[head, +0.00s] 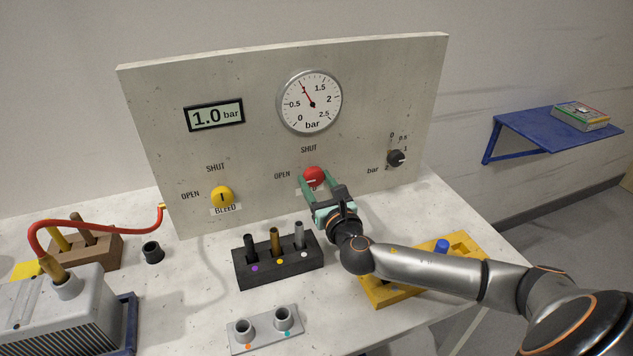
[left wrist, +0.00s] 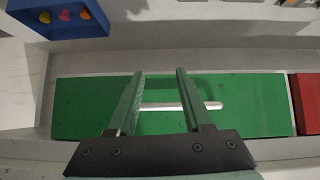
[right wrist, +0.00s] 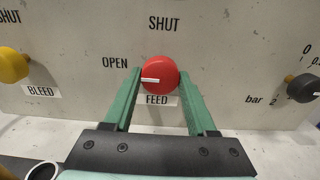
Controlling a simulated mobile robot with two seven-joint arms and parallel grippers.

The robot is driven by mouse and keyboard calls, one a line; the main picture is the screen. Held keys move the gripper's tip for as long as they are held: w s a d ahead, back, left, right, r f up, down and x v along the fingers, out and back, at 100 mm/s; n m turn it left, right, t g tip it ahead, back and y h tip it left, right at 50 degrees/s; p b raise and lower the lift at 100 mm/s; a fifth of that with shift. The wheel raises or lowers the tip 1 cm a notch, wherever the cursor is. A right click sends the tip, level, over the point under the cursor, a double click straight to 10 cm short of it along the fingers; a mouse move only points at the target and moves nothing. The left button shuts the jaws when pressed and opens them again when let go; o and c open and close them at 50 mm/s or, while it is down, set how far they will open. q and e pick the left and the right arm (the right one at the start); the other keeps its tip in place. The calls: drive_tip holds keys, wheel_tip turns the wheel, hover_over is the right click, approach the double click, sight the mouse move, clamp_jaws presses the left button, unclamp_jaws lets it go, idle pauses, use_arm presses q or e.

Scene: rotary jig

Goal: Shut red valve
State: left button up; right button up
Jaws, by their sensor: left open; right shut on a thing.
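The red valve (head: 314,176) is a round knob on the upright panel, above the label FEED. In the right wrist view the red valve (right wrist: 160,75) has its white mark pointing left, toward OPEN; SHUT is printed above it. My right gripper (head: 315,190) is shut on the red valve; in the right wrist view its green fingers (right wrist: 160,90) sit on either side of the knob. My left gripper (left wrist: 158,75) is open and empty above a green surface with a white slot, and is out of the head view.
The yellow BLEED valve (head: 222,196) is to the left, its mark upright. A small black knob (head: 396,158) is to the right. The dial (head: 309,103) and the display (head: 214,115) read about 1.0 bar. A black block (head: 278,265) with pegs stands in front of the panel.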

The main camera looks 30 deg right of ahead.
drive_tip(key=shift+m, duration=0.3)
drive_tip(key=m, duration=0.4)
drive_tip(key=shift+m, duration=0.3)
drive_tip(key=m, duration=0.4)
drive_tip(key=shift+a+m+b, duration=0.1)
drive_tip(key=shift+m+b, duration=0.2)
drive_tip(key=shift+b, duration=0.1)
drive_tip(key=m, duration=0.4)
drive_tip(key=shift+r+m, duration=0.1)
drive_tip(key=shift+m, duration=0.2)
drive_tip(key=shift+r+m, duration=0.1)
drive_tip(key=shift+m, duration=1.6)
drive_tip(key=o, duration=1.4)
drive_tip(key=shift+c, duration=0.2)
